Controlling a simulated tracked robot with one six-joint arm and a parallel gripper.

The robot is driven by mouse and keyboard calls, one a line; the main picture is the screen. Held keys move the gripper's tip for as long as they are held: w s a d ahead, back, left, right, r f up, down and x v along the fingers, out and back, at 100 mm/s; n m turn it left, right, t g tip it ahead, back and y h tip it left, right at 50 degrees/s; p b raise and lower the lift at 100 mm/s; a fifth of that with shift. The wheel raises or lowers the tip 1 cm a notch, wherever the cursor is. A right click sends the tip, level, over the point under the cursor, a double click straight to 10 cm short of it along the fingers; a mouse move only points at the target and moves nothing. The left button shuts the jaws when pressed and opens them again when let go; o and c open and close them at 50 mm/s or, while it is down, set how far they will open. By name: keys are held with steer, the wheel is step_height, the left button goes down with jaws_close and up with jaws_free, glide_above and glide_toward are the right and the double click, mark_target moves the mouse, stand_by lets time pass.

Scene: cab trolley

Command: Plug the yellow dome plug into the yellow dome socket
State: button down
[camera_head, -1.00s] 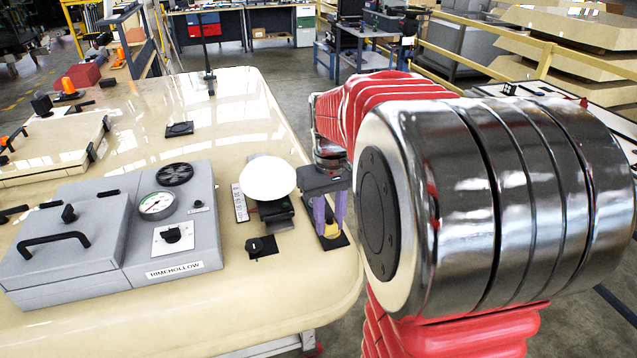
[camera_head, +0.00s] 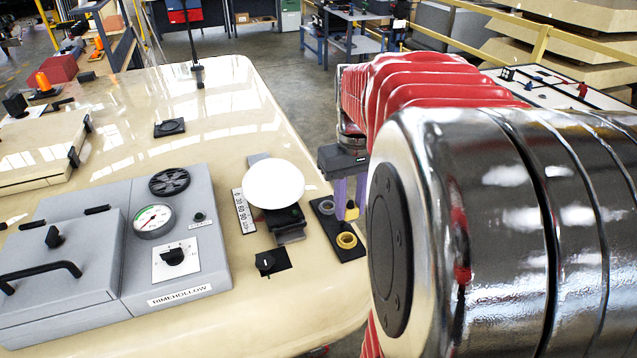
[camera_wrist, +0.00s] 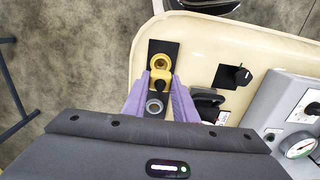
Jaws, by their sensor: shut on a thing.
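The yellow dome socket (camera_head: 346,240) is a yellow ring with a dark hollow on a black plate (camera_head: 350,253) at the table's edge. It also shows in the wrist view (camera_wrist: 160,62), open and empty. My gripper (camera_wrist: 158,88), with purple fingers, is shut on the yellow dome plug (camera_wrist: 160,82), which has a dark part on it. In the wrist view the plug appears just below the socket ring, apart from its hollow. In the head view my gripper (camera_head: 348,208) and the plug (camera_head: 351,213) appear behind the ring; their height above the plate is unclear.
A grey ring socket (camera_wrist: 154,105) is on the same plate, past the plug. A white round disc (camera_head: 273,185) stands left of the plate. A black knob (camera_head: 267,262) and a grey gauge box (camera_head: 155,240) are further left. Bare floor lies beyond the table edge.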

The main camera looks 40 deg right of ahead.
mark_target(349, 207)
steer(key=shift+f, duration=0.1)
steer(key=shift+f, duration=2.8)
steer(key=shift+f, duration=0.5)
stand_by(0.4)
steer(key=c, duration=1.3)
jaws_free()
steer(key=shift+c, duration=0.2)
steer(key=shift+r, duration=0.1)
step_height(349, 207, up, 14)
steer(key=shift+a+f, duration=0.1)
steer(key=shift+f, duration=0.1)
steer(key=shift+o, duration=0.3)
